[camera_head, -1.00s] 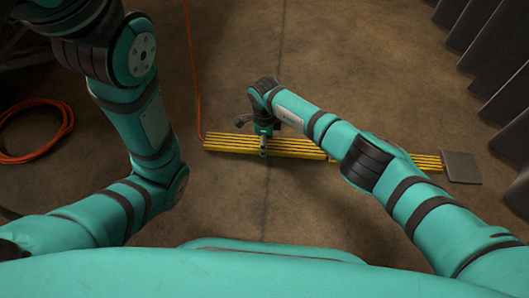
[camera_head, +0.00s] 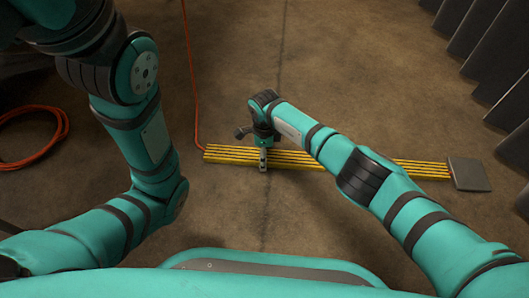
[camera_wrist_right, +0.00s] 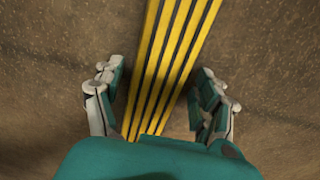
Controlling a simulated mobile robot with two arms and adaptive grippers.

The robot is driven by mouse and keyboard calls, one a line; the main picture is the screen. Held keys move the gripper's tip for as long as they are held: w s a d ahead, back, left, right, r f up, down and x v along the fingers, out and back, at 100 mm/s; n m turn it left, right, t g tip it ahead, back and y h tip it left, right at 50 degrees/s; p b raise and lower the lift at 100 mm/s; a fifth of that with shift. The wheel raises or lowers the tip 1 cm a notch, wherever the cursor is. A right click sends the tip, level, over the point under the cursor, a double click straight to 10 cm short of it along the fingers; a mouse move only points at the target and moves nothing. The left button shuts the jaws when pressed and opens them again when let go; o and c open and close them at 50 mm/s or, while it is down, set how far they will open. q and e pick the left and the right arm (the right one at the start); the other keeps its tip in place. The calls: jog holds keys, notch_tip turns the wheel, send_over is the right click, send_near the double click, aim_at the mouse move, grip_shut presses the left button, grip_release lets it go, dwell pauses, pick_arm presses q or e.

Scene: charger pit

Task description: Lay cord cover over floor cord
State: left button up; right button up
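The yellow-and-black striped cord cover (camera_head: 300,160) lies along the floor as a long strip running left to right. An orange floor cord (camera_head: 192,75) comes down from the top and meets the cover's left end; any cord under the cover is hidden. My right gripper (camera_head: 263,160) points down over the left part of the cover. In the right wrist view its fingers (camera_wrist_right: 160,100) are spread, one on each side of the cover (camera_wrist_right: 168,60), with gaps between. My left arm is folded at the left, and its gripper is out of view.
A dark grey flat plate (camera_head: 468,174) lies at the cover's right end. A coil of orange cord (camera_head: 58,135) lies on the floor at the left. Dark grey upright panels (camera_head: 490,50) line the right side. The floor around the cover is mostly clear.

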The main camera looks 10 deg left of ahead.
jog(key=shift+r, duration=0.1)
notch_tip(320, 180, up, 12)
jog(key=p, duration=0.9)
